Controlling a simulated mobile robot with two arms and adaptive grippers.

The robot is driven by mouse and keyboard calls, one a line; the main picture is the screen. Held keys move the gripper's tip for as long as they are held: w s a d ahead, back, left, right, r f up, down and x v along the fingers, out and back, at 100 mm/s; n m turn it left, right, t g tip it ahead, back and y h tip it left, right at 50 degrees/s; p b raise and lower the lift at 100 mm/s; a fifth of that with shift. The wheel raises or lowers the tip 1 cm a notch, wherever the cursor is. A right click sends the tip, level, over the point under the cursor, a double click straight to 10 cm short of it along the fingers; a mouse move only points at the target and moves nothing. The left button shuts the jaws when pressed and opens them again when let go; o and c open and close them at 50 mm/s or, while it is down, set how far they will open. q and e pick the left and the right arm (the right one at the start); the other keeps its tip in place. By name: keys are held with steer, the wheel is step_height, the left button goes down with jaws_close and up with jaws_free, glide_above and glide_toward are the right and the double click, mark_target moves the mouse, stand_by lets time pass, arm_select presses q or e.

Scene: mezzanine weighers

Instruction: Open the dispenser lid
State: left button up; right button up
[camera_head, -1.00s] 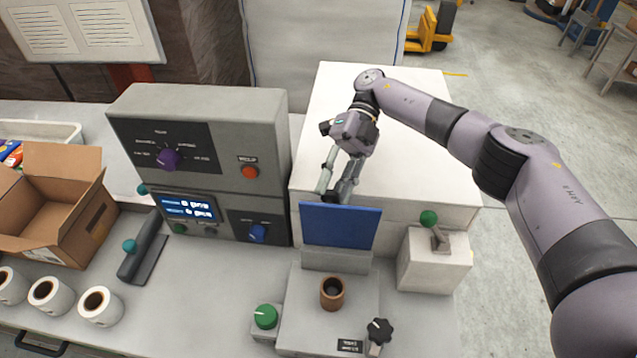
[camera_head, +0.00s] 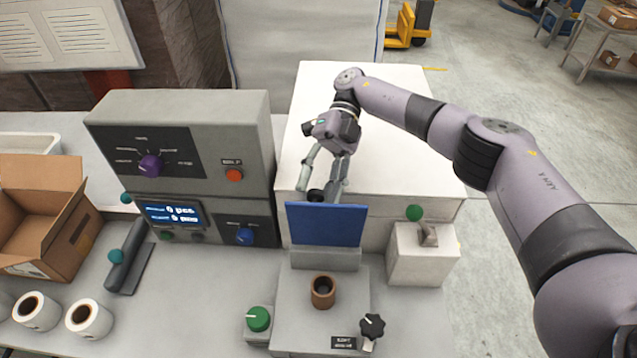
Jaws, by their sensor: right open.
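A blue flat panel (camera_head: 326,224) stands raised, leaning slightly, above a grey dispenser-like unit (camera_head: 290,315) with a brown cup-shaped piece (camera_head: 323,291) on its top. The panel looks like the unit's lid; its hinge is not clear. My right gripper (camera_head: 322,188) points down just behind the panel's top edge, its fingers apart. A dark rounded thing shows between the fingertips; I cannot tell what it is or whether they touch it. The panel partly hides the tips. My left gripper is not in view.
A large white box (camera_head: 420,130) stands behind and under my right gripper. A grey control console (camera_head: 250,130) is close on the left. A cardboard box (camera_head: 65,240) and label rolls (camera_head: 89,318) lie far left.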

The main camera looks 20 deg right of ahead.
step_height(320, 180, up, 10)
stand_by(0.6)
stand_by(0.4)
